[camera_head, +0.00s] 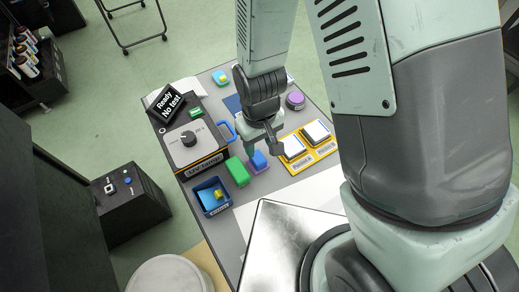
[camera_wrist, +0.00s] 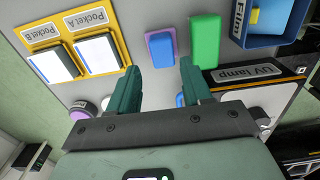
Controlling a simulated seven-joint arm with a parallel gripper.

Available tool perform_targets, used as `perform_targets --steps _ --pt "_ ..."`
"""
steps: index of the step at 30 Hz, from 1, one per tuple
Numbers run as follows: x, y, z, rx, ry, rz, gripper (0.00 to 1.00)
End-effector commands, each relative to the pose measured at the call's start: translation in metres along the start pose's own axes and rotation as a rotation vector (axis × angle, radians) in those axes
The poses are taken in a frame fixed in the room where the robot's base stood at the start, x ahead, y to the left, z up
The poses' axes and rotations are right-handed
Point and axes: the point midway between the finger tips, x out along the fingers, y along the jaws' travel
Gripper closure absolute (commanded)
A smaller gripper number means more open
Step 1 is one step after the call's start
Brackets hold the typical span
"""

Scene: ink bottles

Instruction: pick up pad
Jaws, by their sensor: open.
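No thing here is labelled as a pad, and I cannot tell which one the name means. A blue block with a purple edge (camera_head: 258,161) lies on the grey table; it also shows in the wrist view (camera_wrist: 161,47). A green block (camera_head: 237,171) lies beside it, also in the wrist view (camera_wrist: 204,40). Two white-topped blocks sit in a yellow holder, in Pocket A (camera_wrist: 97,53) and Pocket B (camera_wrist: 53,64). My gripper (camera_head: 262,140) is open and empty above the table; in the wrist view its fingers (camera_wrist: 160,82) point towards the blue block.
A blue bin labelled Film (camera_head: 207,206) holds a blue and yellow piece. The UV lamp box (camera_head: 184,157) with a dial stands left of my gripper, near a blue handle (camera_head: 227,131). A purple round thing (camera_head: 295,99) stands behind the yellow holder (camera_head: 318,157).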

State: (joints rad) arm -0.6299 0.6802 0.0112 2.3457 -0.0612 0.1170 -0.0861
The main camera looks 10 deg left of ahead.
Motion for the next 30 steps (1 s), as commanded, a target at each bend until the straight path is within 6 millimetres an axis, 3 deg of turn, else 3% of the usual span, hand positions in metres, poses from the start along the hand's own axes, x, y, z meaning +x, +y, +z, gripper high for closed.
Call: perform_targets --steps 18,27,30 --pt "0.07 -0.003 0.001 0.001 -0.001 0.0 0.51" --pt "0.075 -0.003 0.001 0.001 0.001 0.0 0.51" --pt "0.075 -0.003 0.001 0.001 0.001 0.0 0.63"
